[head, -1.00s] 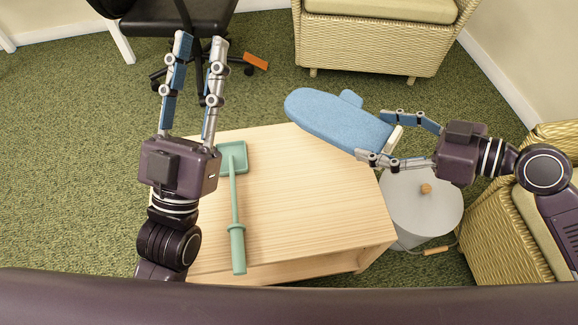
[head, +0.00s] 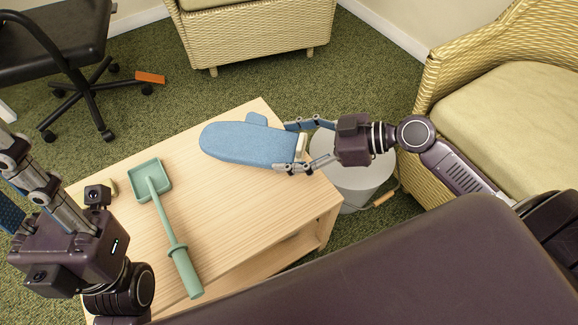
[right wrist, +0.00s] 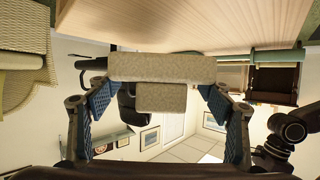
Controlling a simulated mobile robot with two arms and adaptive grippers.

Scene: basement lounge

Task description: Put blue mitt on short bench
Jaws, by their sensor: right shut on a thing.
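The blue mitt (head: 240,142) lies flat and level over the far right part of a light wooden low table (head: 240,215), the only bench-like piece in view. I cannot tell whether it touches the top. My right gripper (head: 296,148) is shut on the mitt's pale cuff end at the right. In the right wrist view the cuff (right wrist: 162,68) sits between the fingers, with the wooden top (right wrist: 190,25) close by. My left gripper (head: 20,180) is at the left edge, empty, its fingers apart and the tips partly cut off.
A green dustpan-like tool (head: 168,222) lies on the table's left half, beside a small yellowish thing (head: 111,187). A white lidded bucket (head: 352,178) stands right of the table. Wicker seats (head: 250,40) are behind and at right (head: 500,95); an office chair (head: 60,50) is at far left.

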